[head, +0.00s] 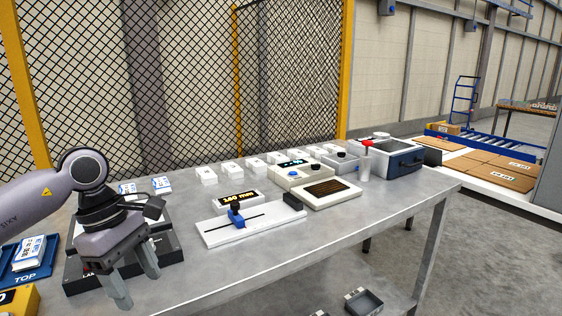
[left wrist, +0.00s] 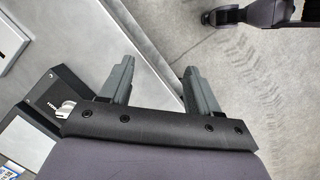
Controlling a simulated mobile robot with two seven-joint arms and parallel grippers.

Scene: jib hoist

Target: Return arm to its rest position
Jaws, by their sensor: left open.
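My left arm comes in from the left in the head view. Its left gripper (head: 134,288) is open and empty, fingers pointing down, at the near edge of the grey metal table (head: 330,225). In the left wrist view the two grey fingers of the left gripper (left wrist: 158,85) are spread apart, with the table edge and concrete floor behind them and nothing between them. A black device (head: 168,250) stands on the table just behind the gripper and is partly hidden by it. My right gripper is not in view.
A white slide gauge (head: 245,228) with a blue slider and a display reading 160 mm stands right of the gripper. Several white boxes, a brown-topped tray (head: 331,192) and a blue-grey case (head: 390,160) stand farther back. A blue tray (head: 35,262) lies left. A mesh fence (head: 200,80) stands behind.

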